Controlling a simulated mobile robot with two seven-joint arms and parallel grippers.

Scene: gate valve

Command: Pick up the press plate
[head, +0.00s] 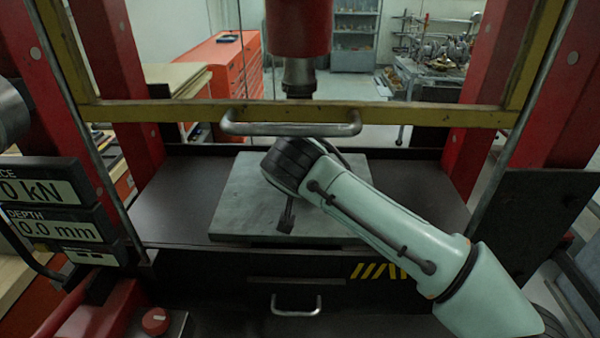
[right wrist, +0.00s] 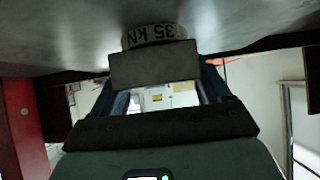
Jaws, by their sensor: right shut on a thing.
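My right arm reaches in from the right in the head view, over a flat grey slab on the press bed. The right gripper (head: 286,215) points down at the slab, and its jaws are mostly hidden by the wrist. In the right wrist view the gripper (right wrist: 160,90) is shut on a grey block, which I take to be part of the press plate (right wrist: 155,68). A pale round edge marked "35 KN", upside down, shows just beyond the block, against the slab surface. I cannot tell whether the held piece touches the slab. My left gripper is not in view.
The grey slab (head: 240,190) lies on the dark bed (head: 175,190). A red ram (head: 298,28) hangs above. A yellow guard frame (head: 185,111) with a metal handle (head: 290,128) crosses above the bed. Red posts stand on both sides. Displays (head: 50,215) and a red knob (head: 155,319) are at left.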

